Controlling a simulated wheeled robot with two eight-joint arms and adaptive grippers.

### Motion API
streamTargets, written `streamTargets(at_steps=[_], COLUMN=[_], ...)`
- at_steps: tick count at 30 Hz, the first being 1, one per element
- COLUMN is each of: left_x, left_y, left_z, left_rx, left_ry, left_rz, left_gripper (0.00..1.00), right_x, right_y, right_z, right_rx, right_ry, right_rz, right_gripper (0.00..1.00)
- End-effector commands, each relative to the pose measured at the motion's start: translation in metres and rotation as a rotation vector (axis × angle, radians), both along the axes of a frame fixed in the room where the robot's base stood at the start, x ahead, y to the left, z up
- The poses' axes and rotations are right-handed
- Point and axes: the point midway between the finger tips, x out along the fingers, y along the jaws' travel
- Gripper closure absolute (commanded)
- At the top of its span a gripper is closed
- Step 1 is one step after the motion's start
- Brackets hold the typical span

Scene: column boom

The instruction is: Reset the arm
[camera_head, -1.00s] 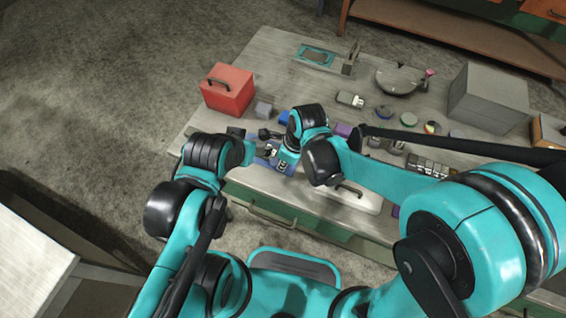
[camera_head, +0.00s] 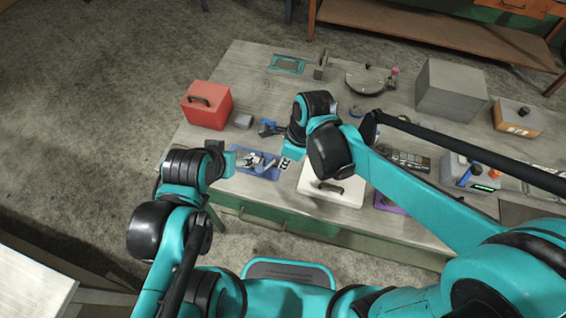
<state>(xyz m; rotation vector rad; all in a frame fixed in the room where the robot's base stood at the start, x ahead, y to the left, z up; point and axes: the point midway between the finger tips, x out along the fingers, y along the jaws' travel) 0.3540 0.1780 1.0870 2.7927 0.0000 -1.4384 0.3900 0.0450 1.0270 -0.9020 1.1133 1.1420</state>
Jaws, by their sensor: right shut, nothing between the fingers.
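My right arm (camera_head: 400,185) comes in from the right, bends at a black joint, and ends in a teal and black wrist (camera_head: 300,132) above the bench. My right gripper (camera_head: 284,163) is small and partly hidden below that wrist, beside a blue tray. It is shut and empty. My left arm (camera_head: 180,200) is bent upright at the left, with its wrist over the bench's front left edge. My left gripper (camera_head: 215,147) shows only as a small dark part, and its fingers cannot be made out.
The bench (camera_head: 247,75) holds a red box (camera_head: 206,106), a blue tray (camera_head: 262,173) with small parts, a white case (camera_head: 340,190), a round plate (camera_head: 366,80), a grey box (camera_head: 450,92) and an orange-grey box (camera_head: 516,117). Open floor lies left.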

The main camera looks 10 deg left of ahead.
Motion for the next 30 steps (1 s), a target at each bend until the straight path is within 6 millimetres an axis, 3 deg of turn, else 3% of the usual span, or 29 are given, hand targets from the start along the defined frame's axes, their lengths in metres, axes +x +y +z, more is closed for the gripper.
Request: streamTargets(at_steps=[18,23,30], left_x=[0.000,0.000,0.000], left_y=[0.000,0.000,0.000], left_z=[-0.002,-0.010,-0.026], left_rx=[0.000,0.000,0.000], left_ry=[0.000,0.000,0.000], left_rz=[0.000,0.000,0.000], left_gripper=[0.32,0.32,0.32], right_x=[0.001,0.002,-0.005], right_y=[-0.007,-0.044,-0.125], right_z=[0.001,0.009,0.020], right_rx=[-0.002,-0.033,-0.228], right_ry=[-0.024,-0.164,-0.457], right_rz=[0.036,0.257,0.803], right_gripper=[1.00,1.00,1.00])
